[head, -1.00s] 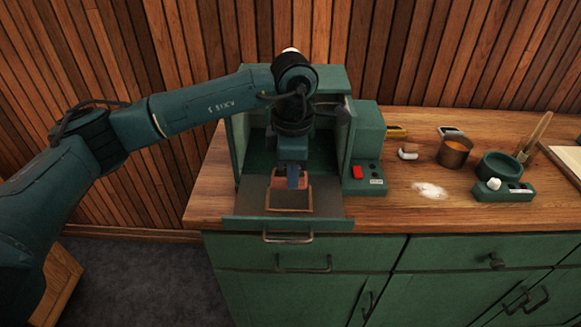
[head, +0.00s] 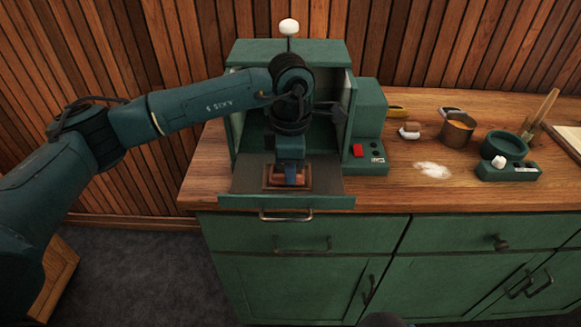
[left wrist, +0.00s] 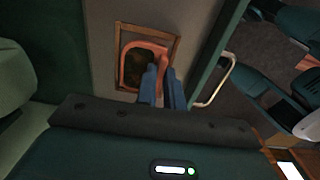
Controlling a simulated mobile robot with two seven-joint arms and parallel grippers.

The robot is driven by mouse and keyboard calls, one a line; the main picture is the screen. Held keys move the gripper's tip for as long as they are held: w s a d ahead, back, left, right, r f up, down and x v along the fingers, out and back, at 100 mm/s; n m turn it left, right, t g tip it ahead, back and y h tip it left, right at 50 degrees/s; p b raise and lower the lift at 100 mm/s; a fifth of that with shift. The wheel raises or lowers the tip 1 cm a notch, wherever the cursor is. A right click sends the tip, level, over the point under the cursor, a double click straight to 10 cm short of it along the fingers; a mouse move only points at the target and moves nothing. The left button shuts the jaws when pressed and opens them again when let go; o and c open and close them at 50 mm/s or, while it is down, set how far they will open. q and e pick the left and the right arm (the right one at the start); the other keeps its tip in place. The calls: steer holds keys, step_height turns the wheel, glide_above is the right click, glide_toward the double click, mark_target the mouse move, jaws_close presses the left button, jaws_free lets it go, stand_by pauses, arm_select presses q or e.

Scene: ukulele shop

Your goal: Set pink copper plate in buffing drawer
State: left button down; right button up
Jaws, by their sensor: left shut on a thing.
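The pink copper plate (head: 299,184) is a small rounded plate; the left wrist view also shows its pink rim (left wrist: 143,45). My left gripper (head: 291,184) points down and is shut on the plate's edge, with its blue fingers (left wrist: 165,88) at that edge. The plate is at the brown rectangular frame (head: 268,186) on the drawer floor and appears within its outline. I cannot tell if it rests fully on the floor. The buffing drawer (head: 330,186) is pulled out from the green cabinet box. My right gripper is not in view.
The green box (head: 330,55) surrounds the drawer's back, with a side unit bearing a red switch (head: 357,151) at right. A copper cup (head: 457,132), a green bowl (head: 503,147) and white powder (head: 432,170) lie further right. The drawer handle (head: 286,216) sticks out in front.

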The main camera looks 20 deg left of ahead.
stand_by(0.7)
arm_select(q)
steer(key=c, duration=1.4)
jaws_free()
steer(key=shift+c, duration=0.2)
steer(key=shift+o, duration=0.4)
steer(key=shift+o, duration=1.1)
steer(key=shift+r, duration=0.1)
steer(key=shift+r+p, duration=1.55)
steer(key=shift+r, duration=1.9)
